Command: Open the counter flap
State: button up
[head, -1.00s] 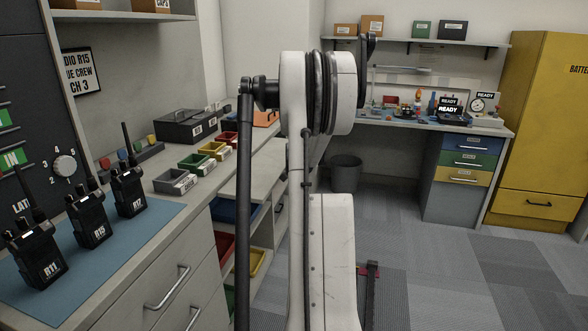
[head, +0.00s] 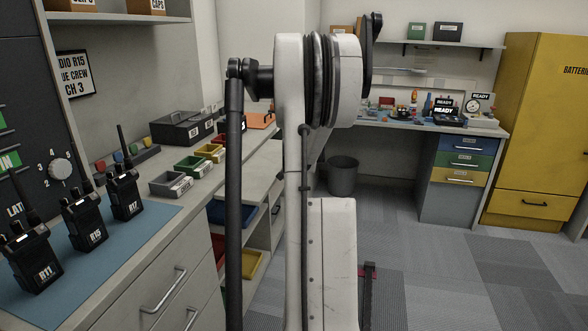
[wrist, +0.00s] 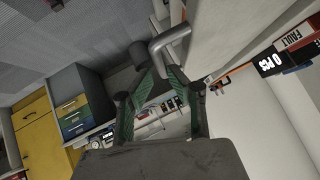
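In the wrist view, a grey bent bar handle (wrist: 171,39) stands out from a pale panel (wrist: 215,30), which looks like the counter flap. My gripper (wrist: 160,72) has its green-lined fingers spread, with the handle's near end at or between the fingertips. I cannot tell whether either finger touches it. In the head view, a pale board (head: 252,172) beside the counter may be part of the flap; my arm hides much of that area. My gripper is hidden behind my arm there.
The left counter holds several radios (head: 84,221) on a blue mat (head: 150,225), small coloured bins (head: 170,184) and a dark case (head: 182,130). A workbench (head: 440,128) and yellow cabinet (head: 545,120) stand at the back right. Grey floor (head: 430,270) is clear at right.

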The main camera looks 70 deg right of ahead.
jog(key=v, duration=0.7)
jog(key=shift+s+a+r, duration=0.15)
jog(key=shift+a+r, duration=0.05)
dwell(0.3)
